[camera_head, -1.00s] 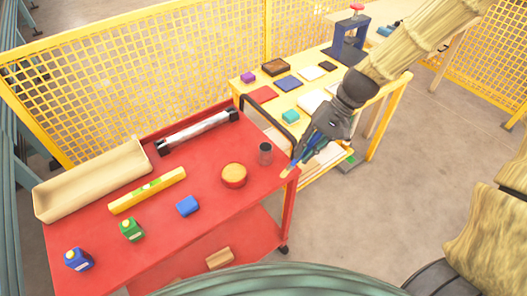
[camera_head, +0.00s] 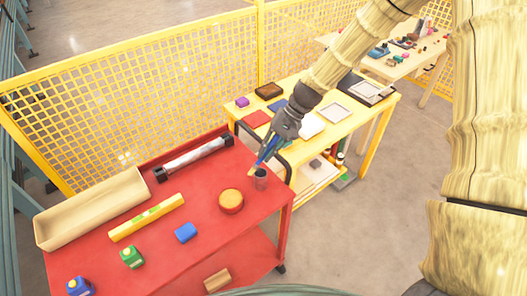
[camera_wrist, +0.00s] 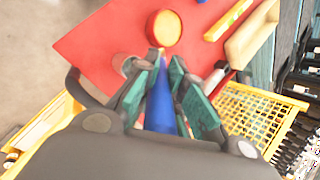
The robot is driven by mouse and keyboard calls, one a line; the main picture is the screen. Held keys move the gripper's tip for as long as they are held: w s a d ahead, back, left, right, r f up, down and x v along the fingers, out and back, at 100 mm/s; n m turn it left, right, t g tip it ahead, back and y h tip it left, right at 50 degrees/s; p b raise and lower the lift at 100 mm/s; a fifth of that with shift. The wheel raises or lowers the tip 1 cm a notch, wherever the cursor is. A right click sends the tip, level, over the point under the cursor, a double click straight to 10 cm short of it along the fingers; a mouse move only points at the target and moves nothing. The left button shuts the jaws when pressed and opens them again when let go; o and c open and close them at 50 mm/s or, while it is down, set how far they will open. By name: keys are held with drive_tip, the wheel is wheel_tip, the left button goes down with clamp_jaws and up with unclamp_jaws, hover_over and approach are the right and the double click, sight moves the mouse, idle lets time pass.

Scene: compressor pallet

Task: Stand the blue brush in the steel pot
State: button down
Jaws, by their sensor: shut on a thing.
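The blue brush (camera_wrist: 160,108) is held in my gripper (camera_head: 268,158), its blue handle between the teal finger pads in the wrist view. Its pale tip points down and away from the gripper. The steel pot (camera_head: 260,181) is a small grey cylinder standing near the right end of the red cart top. In the head view the brush tip shows at the pot's upper left, close to its rim. In the wrist view the pot (camera_wrist: 126,66) is left of the brush, partly behind a finger. I cannot tell whether brush and pot touch.
The red cart (camera_head: 160,252) also bears a round orange-topped tin (camera_head: 231,200) left of the pot, a blue block (camera_head: 186,232), a yellow level (camera_head: 147,217) and a beige tray (camera_head: 92,210). A yellow table (camera_head: 345,130) and a mesh fence (camera_head: 130,95) stand behind.

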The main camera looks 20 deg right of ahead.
sight(263, 157)
drive_tip(key=f, duration=0.1)
drive_tip(key=w+f+p, duration=0.1)
drive_tip(key=f+p, duration=0.1)
drive_tip(key=shift+w+a+f, duration=0.3)
drive_tip(key=shift+f, duration=0.05)
drive_tip(key=shift+f, duration=0.6)
idle(0.3)
drive_tip(key=c, duration=1.5)
unclamp_jaws()
drive_tip(key=shift+r, duration=0.15)
